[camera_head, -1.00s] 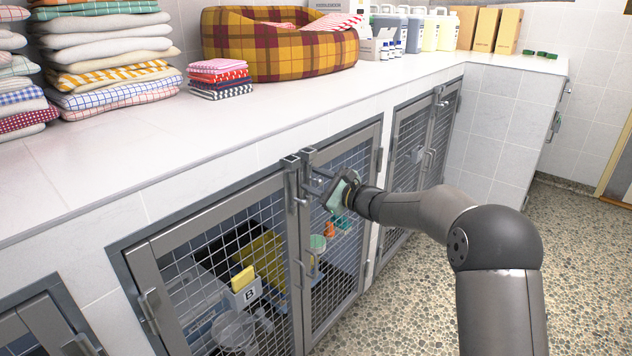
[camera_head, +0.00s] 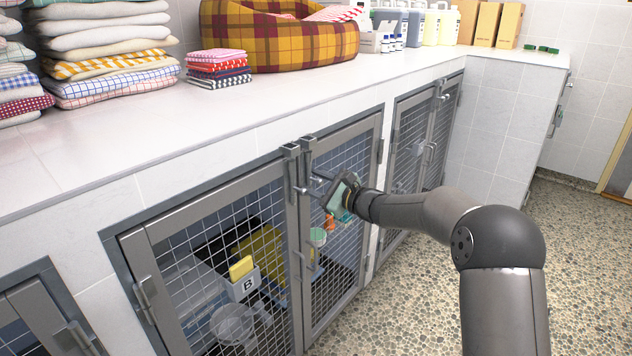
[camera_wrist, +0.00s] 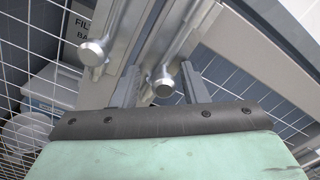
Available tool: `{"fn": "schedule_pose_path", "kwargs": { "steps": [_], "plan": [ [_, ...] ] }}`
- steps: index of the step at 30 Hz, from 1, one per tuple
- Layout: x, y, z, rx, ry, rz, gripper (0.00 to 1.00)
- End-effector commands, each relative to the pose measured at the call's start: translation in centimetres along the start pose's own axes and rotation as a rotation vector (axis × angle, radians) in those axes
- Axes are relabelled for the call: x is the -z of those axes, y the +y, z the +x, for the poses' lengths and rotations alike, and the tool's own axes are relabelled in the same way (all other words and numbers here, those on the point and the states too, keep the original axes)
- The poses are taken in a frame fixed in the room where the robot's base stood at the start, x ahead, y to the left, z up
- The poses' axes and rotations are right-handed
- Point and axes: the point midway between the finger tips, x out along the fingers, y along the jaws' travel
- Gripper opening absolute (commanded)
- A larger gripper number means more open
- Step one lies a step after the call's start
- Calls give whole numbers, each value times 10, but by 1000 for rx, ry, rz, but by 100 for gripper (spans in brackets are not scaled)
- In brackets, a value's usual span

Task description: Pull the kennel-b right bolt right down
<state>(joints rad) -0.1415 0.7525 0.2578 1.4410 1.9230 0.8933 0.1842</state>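Kennel B (camera_head: 133,245) is the double mesh-door kennel in the middle of the head view, with a "B" box inside. Two metal bolts hang side by side where its doors meet: the left bolt (camera_head: 292,165) and the right bolt (camera_head: 308,158). In the wrist view, the left bolt's round knob (camera_wrist: 92,52) is outside my fingers. The right bolt's knob (camera_wrist: 163,84) is between my fingertips, with gaps visible on both sides. My gripper (camera_wrist: 160,86) is open around that knob; it also shows at the right door in the head view (camera_head: 326,190). Its fingertips are hard to make out there.
The white counter (camera_head: 130,130) runs above the kennels, with folded towels (camera_head: 217,68) and a plaid bed (camera_head: 280,40) on it. Another kennel (camera_head: 410,145) stands to the right. Pebbled floor (camera_head: 400,300) lies open at the right.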

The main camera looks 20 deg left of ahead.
Motion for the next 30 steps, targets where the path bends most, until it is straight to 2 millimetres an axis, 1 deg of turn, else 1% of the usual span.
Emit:
{"fn": "schedule_pose_path", "kwargs": {
  "steps": [7, 11, 14, 24, 27, 30],
  "plan": [
    [-2, -2, 0, 3, -4, 1, 40],
    [-3, -3, -10, 4, -2, 0, 40],
    [-3, -3, -26, 5, -2, 2, 40],
    [-3, -3, -109, 5, -1, 1, 40],
    [-3, -3, -132, 5, -1, 1, 40],
    [-2, -2, -150, 4, -1, 0, 40]
  ]
}}
